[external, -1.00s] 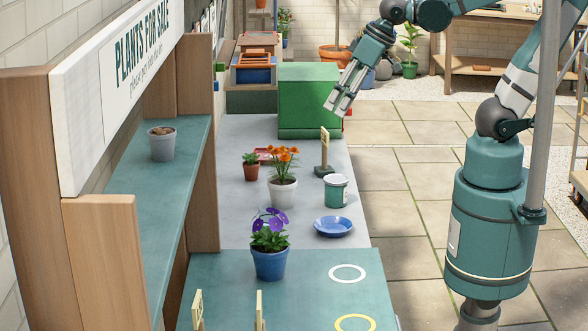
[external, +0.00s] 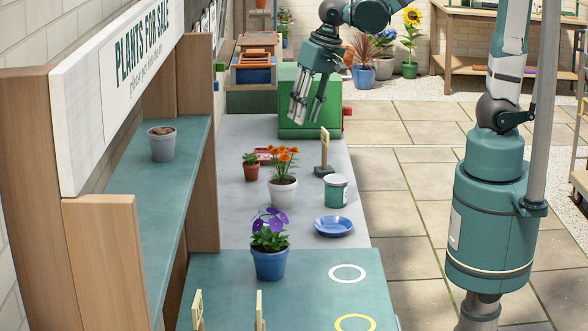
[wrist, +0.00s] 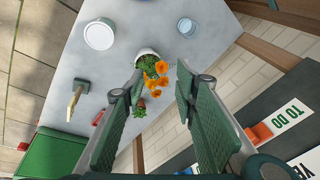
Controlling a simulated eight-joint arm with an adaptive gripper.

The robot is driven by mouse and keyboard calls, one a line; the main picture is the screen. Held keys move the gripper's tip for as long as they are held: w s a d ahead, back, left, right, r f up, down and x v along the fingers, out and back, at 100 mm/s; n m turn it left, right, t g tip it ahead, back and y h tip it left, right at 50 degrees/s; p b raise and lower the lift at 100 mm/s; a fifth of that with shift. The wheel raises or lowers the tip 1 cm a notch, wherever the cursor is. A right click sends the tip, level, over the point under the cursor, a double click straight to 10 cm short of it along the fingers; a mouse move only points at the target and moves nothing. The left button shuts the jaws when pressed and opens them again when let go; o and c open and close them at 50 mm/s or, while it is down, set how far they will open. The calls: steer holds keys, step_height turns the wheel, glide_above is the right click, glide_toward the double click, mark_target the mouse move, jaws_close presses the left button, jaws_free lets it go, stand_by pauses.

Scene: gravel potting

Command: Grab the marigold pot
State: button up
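The marigold pot (external: 283,193) is a white pot with orange flowers and green leaves, standing upright on the grey bench. In the wrist view the orange marigolds (wrist: 158,78) and the white rim show beyond my fingertips, near the top middle. My gripper (external: 305,122) points down in front of the green box, above and behind the marigold pot and apart from it. In the wrist view my gripper (wrist: 158,82) has its two fingers spread, with nothing held between them.
A small terracotta pot (external: 251,167) stands behind the marigold. A wooden sign (external: 324,150), a white-and-green tin (external: 336,190) and a blue saucer (external: 333,226) are to its right. A blue pot with purple flowers (external: 269,262) stands nearer. The green box (external: 325,110) is behind.

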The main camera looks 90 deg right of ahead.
mark_target(282, 180)
steer(key=w+d+f+m+g, duration=0.1)
steer(key=w+d+f+m, duration=0.1)
steer(key=f, duration=0.1)
steer(key=w+d+f+m+g+p, duration=0.1)
steer(key=w+d+f+m, duration=0.1)
steer(key=f, duration=0.1)
steer(key=w+d+f+m+p, duration=0.1)
steer(key=w+d+f+m, duration=0.1)
steer(key=f+m, duration=0.1)
steer(key=shift+w+d+f+g, duration=0.15)
steer(key=shift+d+f+g, duration=0.25)
steer(key=shift+f, duration=0.2)
steer(key=shift+w+d+f, duration=0.1)
steer(key=shift+d+f, duration=0.1)
steer(key=shift+f, duration=0.35)
steer(key=shift+f, duration=0.1)
steer(key=shift+f, duration=1.2)
steer(key=shift+f, duration=0.1)
steer(key=shift+f, duration=2.5)
steer(key=shift+c, duration=0.2)
